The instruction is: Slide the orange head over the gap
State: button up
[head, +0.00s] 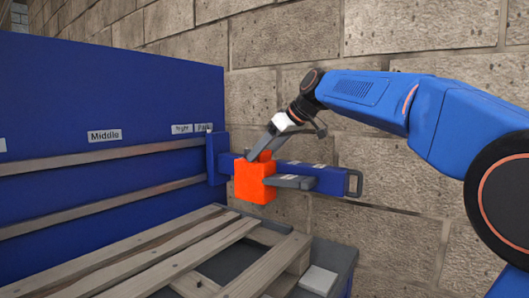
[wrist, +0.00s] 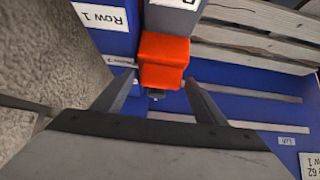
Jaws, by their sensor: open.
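The orange head (head: 254,182) is a block on a blue beam (head: 318,173) that reaches out from the blue panel above the pallet. It sits near the beam's panel end. It also shows in the wrist view (wrist: 163,58), just beyond and between my fingertips. My gripper (head: 259,155) reaches down to the head from the upper right, and its fingers are open (wrist: 160,80). I cannot tell whether they touch the head. A wooden pallet (head: 165,254) lies below, with a dark gap (head: 232,264) between its slats at the right.
The blue panel (head: 100,85) carries wooden rails and labels such as "Middle" (head: 104,135). A brick wall (head: 410,30) stands close behind the beam. The beam ends in a dark handle (head: 354,183). A pale block (head: 318,280) lies at the pallet's right edge.

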jog(key=c, duration=1.2)
jog(key=s+d, duration=0.1)
jog(key=d, duration=0.1)
jog(key=s+d, duration=0.4)
jog(key=shift+s+d, duration=0.15)
jog(key=shift+d, duration=0.25)
jog(key=shift+c, duration=0.2)
jog(key=shift+r, duration=0.1)
jog(key=o, duration=1.2)
jog(key=shift+o, duration=0.2)
jog(key=v, duration=1.7)
jog(key=shift+d, duration=0.15)
